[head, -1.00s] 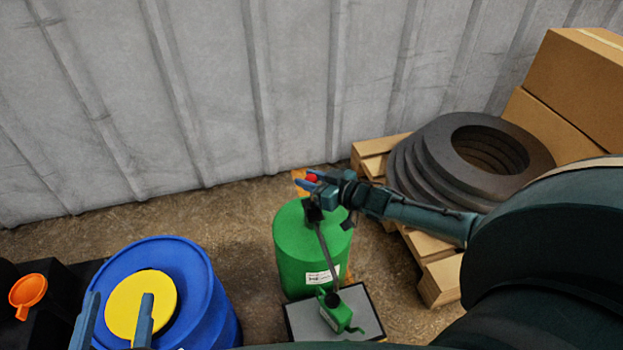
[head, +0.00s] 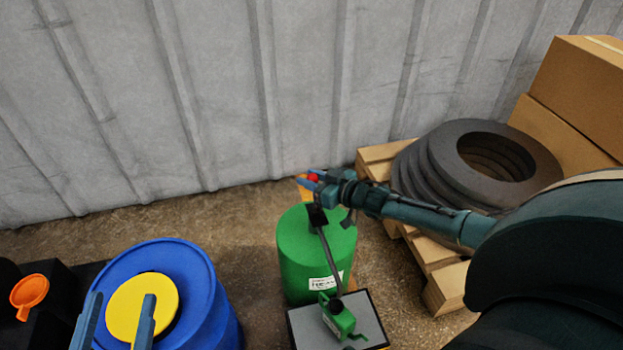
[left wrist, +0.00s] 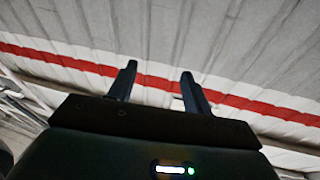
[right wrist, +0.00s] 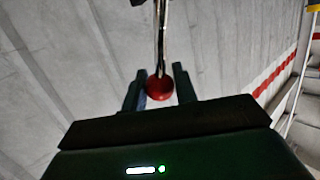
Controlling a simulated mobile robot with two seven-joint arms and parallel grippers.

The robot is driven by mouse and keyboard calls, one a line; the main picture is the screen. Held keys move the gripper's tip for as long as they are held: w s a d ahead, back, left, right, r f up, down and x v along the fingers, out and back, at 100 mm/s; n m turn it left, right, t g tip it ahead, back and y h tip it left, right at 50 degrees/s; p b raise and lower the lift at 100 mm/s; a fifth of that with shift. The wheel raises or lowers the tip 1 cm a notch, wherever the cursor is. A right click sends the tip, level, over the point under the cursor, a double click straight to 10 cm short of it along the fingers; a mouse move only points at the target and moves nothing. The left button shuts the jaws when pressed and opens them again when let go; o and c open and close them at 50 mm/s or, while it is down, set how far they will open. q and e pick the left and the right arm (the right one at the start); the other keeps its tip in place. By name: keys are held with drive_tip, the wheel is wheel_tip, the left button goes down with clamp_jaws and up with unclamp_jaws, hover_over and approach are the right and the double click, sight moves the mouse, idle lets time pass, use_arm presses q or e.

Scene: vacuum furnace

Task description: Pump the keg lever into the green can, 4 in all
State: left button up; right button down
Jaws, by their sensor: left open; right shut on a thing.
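A green keg (head: 305,262) with a white label stands on the floor against the wall. A black fitting (head: 317,216) sits at its top, and a grey tube (head: 330,258) slants down from there to the green can. The small green can (head: 339,319) rests on a grey plate (head: 371,317) in front of the keg. My right gripper (head: 310,181) is shut on the lever's red knob (head: 313,177) above the keg. The knob (right wrist: 160,88) and rod also show between the fingers in the right wrist view. My left gripper (head: 118,322) is open and empty above the blue drum.
The blue drum (head: 208,301) with a yellow lid (head: 128,303) stands at the lower left, beside an orange funnel (head: 29,291). A pallet (head: 447,290) with black rings (head: 430,178) and cardboard boxes (head: 580,88) stands on the right. Bare floor lies between drum and keg.

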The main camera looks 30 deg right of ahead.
drive_tip(key=shift+d+f, duration=0.1)
drive_tip(key=shift+d, duration=0.25)
drive_tip(key=c, duration=1.4)
unclamp_jaws()
drive_tip(key=shift+o, duration=1.3)
drive_tip(key=shift+a, duration=0.1)
drive_tip(key=shift+s, duration=0.1)
drive_tip(key=shift+s+p, duration=0.3)
drive_tip(key=shift+s, duration=0.05)
use_arm(q)
drive_tip(key=shift+a+f+g+y+p, duration=0.1)
drive_tip(key=shift+a+g+y+p, duration=0.85)
drive_tip(key=shift+p, duration=1.55)
use_arm(e)
drive_tip(key=v, duration=1.2)
drive_tip(key=shift+r, duration=0.2)
